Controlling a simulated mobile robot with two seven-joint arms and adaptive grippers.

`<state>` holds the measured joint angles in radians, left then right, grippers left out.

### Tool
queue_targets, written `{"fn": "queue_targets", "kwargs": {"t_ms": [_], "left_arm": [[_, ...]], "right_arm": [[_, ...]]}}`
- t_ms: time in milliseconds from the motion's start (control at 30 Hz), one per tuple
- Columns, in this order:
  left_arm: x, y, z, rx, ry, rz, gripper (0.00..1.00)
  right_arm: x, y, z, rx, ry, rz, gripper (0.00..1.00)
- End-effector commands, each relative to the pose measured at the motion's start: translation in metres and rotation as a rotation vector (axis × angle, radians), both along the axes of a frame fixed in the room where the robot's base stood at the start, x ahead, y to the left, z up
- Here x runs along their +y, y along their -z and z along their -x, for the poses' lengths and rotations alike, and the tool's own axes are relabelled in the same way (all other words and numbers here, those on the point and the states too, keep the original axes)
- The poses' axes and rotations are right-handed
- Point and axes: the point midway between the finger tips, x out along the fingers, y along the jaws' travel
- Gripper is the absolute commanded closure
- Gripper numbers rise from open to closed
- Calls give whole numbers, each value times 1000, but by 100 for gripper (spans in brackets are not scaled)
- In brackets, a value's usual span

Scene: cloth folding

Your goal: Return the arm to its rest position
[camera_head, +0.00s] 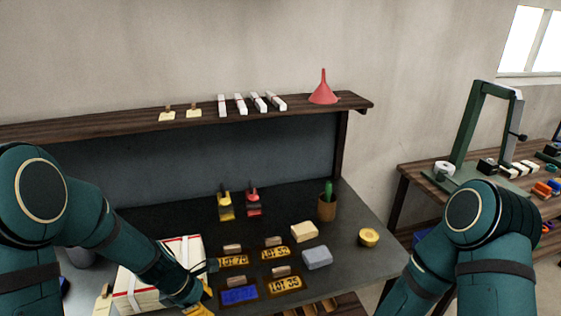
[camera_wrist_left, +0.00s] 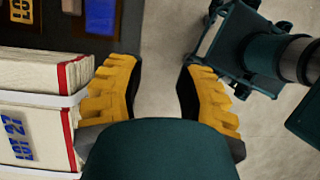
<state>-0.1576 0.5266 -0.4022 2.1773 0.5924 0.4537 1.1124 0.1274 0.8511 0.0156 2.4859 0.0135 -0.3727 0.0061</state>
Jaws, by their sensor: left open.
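My left arm (camera_head: 125,250) reaches in from the left over the dark worktable. My left gripper (camera_head: 200,309) is partly cut off at the bottom edge, just right of a strapped pale cloth stack (camera_head: 187,247). In the left wrist view the gripper (camera_wrist_left: 159,75) has its yellow fingers spread wide with only floor between them. The cloth stack (camera_wrist_left: 35,120) there has red edges, white bands and a blue LOT 27 mark, close beside the left finger. My right arm (camera_head: 480,225) shows at the right; its gripper is out of view.
The table (camera_head: 360,270) holds several lot plates with stamps, a cream block (camera_head: 304,231), a grey block (camera_head: 317,258), a yellow tape roll (camera_head: 369,237) and a cactus pot (camera_head: 326,208). A shelf (camera_head: 190,122) runs behind. A side bench (camera_head: 410,180) stands right.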

Motion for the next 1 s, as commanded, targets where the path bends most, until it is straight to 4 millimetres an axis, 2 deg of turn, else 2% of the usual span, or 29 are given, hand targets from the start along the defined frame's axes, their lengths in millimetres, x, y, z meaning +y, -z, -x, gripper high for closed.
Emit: {"fn": "queue_targets", "kwargs": {"t_ms": [33, 100, 267, 433, 533, 667, 1000], "left_arm": [[-1, 8, 5, -4, 38, -16, 65], [-3, 34, 20, -43, 217, -80, 65], [-14, 81, 49, -166, 639, -183, 65], [-41, 118, 81, -364, 1130, -230, 65], [-59, 128, 93, -490, 1347, -239, 65], [-76, 132, 102, -606, 1506, -247, 65], [-80, 133, 104, -641, 1549, -252, 65]], "right_arm": [[0, 0, 1, 1, 0, 0, 47], [0, 2, 1, 2, -1, 0, 47], [0, 4, 1, 2, -2, 0, 47], [0, 7, 2, 5, -4, -1, 47], [1, 8, 3, 6, -4, -2, 47], [1, 8, 3, 7, -5, -2, 47], [1, 9, 3, 7, -5, -2, 47]]}}
